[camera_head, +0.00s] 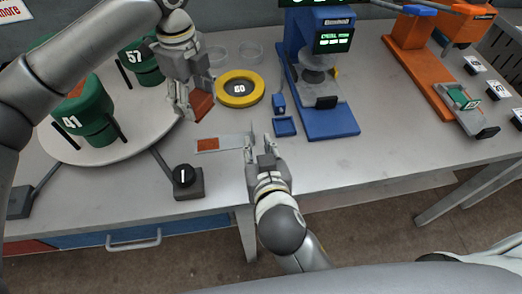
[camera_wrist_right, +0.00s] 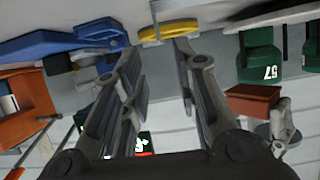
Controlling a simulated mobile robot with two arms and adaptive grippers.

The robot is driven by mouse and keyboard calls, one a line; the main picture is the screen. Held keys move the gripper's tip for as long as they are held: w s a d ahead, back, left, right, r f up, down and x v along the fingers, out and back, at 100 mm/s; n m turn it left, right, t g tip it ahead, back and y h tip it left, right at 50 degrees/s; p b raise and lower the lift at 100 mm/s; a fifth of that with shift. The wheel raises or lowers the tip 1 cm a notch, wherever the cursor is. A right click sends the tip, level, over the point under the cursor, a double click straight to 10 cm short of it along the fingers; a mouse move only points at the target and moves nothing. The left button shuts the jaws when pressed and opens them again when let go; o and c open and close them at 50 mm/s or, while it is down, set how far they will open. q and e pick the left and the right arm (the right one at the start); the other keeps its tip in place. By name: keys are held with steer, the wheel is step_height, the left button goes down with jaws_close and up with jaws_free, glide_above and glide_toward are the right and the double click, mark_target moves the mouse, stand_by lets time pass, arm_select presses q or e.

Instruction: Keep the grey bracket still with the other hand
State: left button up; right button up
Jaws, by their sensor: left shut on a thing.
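My left gripper (camera_head: 187,105) is shut on a red-brown block (camera_head: 202,106), above the table beside the white round turntable. In the right wrist view the block (camera_wrist_right: 253,98) shows at the right. My right gripper (camera_head: 260,148) is open and empty, low by the table's front edge. Its two fingers stand apart in the right wrist view (camera_wrist_right: 158,55). A flat light-grey strip (camera_head: 233,141) with a red-brown square lies just left of the right gripper's fingertips. I cannot tell whether this strip is the grey bracket; no other clear bracket shows.
Green cylinders (camera_head: 92,118) stand on the turntable (camera_head: 140,150). A yellow ring (camera_head: 240,80) and a blue press (camera_head: 335,118) stand behind my right gripper. A small blue tray (camera_head: 285,126) lies near it. A button box (camera_head: 188,185) sits at the front edge.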

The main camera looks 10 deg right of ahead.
steer(key=x, duration=1)
steer(key=shift+w+f, duration=0.15)
steer(key=shift+w, duration=0.05)
jaws_close()
steer(key=shift+s+f, duration=0.15)
steer(key=shift+f, duration=0.15)
stand_by(1.2)
arm_select(q)
steer(key=shift+a, duration=1.75)
arm_select(e)
steer(key=shift+f, duration=0.1)
arm_select(q)
glide_above(195, 146)
steer(key=shift+f, duration=6.15)
steer(key=shift+f, duration=0.5)
